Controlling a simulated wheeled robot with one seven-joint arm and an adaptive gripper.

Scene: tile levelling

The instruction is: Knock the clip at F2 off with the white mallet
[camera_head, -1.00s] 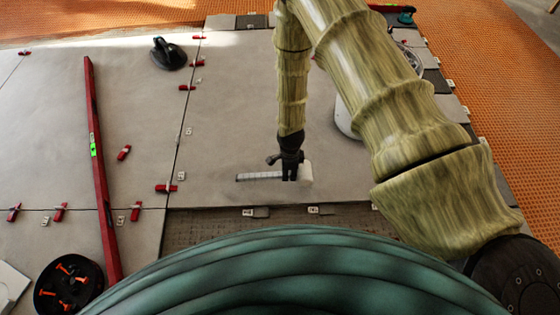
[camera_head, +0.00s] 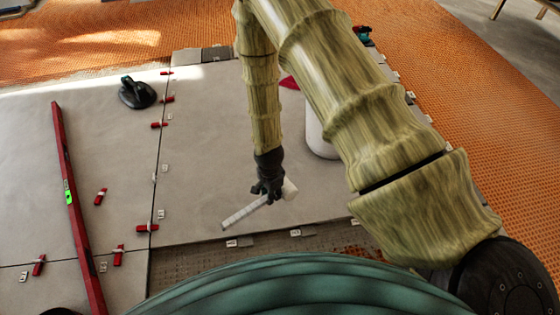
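The white mallet has a pale head (camera_head: 290,188) and a light ribbed handle (camera_head: 243,213). My gripper (camera_head: 268,190) points down over the large right-hand tile, its dark fingers closed around the mallet near the head. The mallet slants, its handle running down and left. Red clips sit along the vertical seam: one near the front (camera_head: 147,228) and others farther back (camera_head: 159,125), (camera_head: 167,99), (camera_head: 166,73). More red clips stand at the lower left (camera_head: 118,256), (camera_head: 38,265). The small white labels are too small to read, so I cannot tell which clip is the named one.
A long red level (camera_head: 75,205) lies on the left tiles, with a red clip (camera_head: 100,196) beside it. A black suction lifter (camera_head: 137,92) stands at the back left. A white bucket (camera_head: 320,140) is behind my arm. Grey tile (camera_head: 210,150) is clear left of the gripper.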

